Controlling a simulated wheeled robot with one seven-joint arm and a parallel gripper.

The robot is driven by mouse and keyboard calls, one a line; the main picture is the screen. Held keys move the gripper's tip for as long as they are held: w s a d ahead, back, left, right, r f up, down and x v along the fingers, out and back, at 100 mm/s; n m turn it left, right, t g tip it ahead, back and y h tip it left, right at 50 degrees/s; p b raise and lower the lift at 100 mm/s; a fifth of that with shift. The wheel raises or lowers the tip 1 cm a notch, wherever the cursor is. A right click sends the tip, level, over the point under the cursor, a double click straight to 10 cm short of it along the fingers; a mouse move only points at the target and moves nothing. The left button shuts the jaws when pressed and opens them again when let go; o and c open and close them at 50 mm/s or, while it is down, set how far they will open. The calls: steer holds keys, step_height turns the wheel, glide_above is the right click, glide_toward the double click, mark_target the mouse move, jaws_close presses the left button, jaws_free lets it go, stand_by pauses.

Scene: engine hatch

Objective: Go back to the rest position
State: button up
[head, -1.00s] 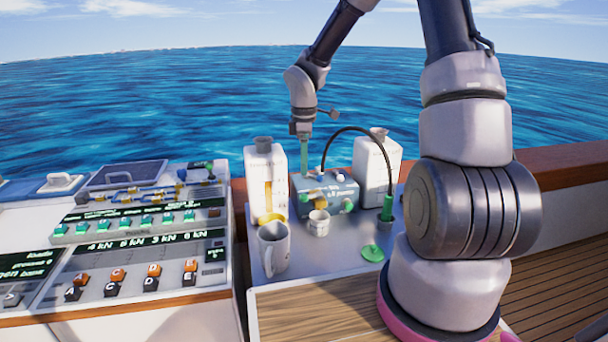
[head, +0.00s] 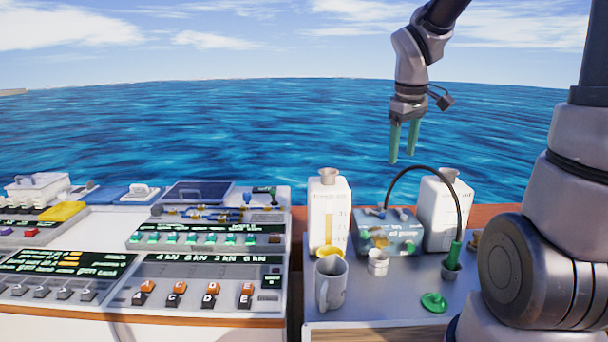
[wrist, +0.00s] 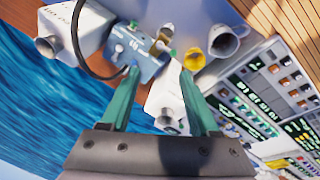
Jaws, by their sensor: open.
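My gripper (head: 403,143) is raised in the air above the grey-blue box (head: 390,232), with its two green fingers pointing down. The fingers are apart and nothing is between them. In the wrist view my gripper (wrist: 160,100) also shows open and empty, with the box (wrist: 132,58) and the bottles well beyond the fingertips. A black hose (head: 447,175) arches from near the box to a green fitting (head: 453,255) on the right.
Two white bottles (head: 328,212) (head: 442,213) flank the box. A grey mug (head: 331,284), a small cup (head: 378,262) and a green cap (head: 434,302) stand in front on the metal top. Control panels (head: 200,285) fill the left. Open air and sea lie behind.

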steer(key=s+d+r+m+t+y, duration=0.1)
steer(key=s+r+m+t, duration=0.3)
steer(key=s+r+m, duration=0.6)
steer(key=s+y, duration=0.1)
steer(key=s, duration=0.3)
steer(key=shift+s+r+y, duration=0.15)
steer(key=shift+r+y, duration=0.15)
steer(key=shift+y, duration=0.1)
steer(key=shift+o, duration=0.2)
steer(key=shift+d, duration=0.1)
